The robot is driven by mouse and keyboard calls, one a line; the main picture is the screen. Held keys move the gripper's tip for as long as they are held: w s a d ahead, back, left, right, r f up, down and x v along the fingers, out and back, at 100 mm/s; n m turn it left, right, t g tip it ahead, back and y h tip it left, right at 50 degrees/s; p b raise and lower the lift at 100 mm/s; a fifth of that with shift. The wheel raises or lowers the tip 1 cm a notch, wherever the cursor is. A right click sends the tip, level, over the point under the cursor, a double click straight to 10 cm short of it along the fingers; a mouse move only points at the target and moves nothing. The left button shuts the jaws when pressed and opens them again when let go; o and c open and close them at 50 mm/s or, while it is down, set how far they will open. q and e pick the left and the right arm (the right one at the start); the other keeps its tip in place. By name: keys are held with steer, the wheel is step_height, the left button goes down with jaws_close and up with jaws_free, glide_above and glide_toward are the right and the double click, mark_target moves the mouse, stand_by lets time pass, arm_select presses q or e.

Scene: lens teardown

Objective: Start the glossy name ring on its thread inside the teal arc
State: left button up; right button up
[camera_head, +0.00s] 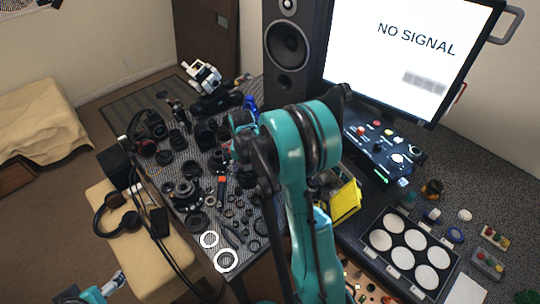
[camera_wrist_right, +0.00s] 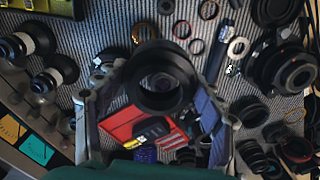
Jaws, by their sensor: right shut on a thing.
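My right gripper (camera_wrist_right: 158,88) is shut on a dark ring (camera_wrist_right: 160,62), seen between its two fingers in the right wrist view. The ring is round and black with a darker opening; I cannot read any name on it. In the head view my right arm rises over the table and hides much of the gripper and what it holds. I cannot make out a teal arc or a thread in either view. My left gripper (camera_head: 114,283) is at the bottom left corner of the head view, away from the table; its jaws are too small to judge.
The ribbed table mat (camera_wrist_right: 110,25) is crowded with loose rings and lens parts. Two white rings (camera_head: 226,260) lie near its front edge. A red object (camera_wrist_right: 128,118) shows beneath my right gripper. A case with white discs (camera_head: 411,239) and a large monitor (camera_head: 405,50) stand at the right.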

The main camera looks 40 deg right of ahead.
steer(key=d+m, duration=0.2)
steer(key=d, duration=0.1)
steer(key=d+m, duration=0.1)
steer(key=d, duration=0.3)
steer(key=d+m, duration=0.2)
steer(key=d, duration=0.2)
steer(key=shift+s+r+m, duration=0.15)
steer(key=shift+s+m, duration=0.05)
steer(key=shift+m, duration=0.1)
steer(key=shift+a+f, duration=0.1)
steer(key=shift+f, duration=0.2)
steer(key=shift+f+b, duration=0.85)
steer(key=shift+f, duration=0.45)
steer(key=shift+f+b, duration=1.35)
steer(key=shift+f, duration=0.25)
steer(key=shift+a+f, duration=0.1)
steer(key=shift+f, duration=0.15)
steer(key=shift+r+b, duration=0.2)
steer(key=shift+b, duration=0.1)
steer(key=shift+f+b, duration=0.3)
steer(key=shift+f, duration=0.1)
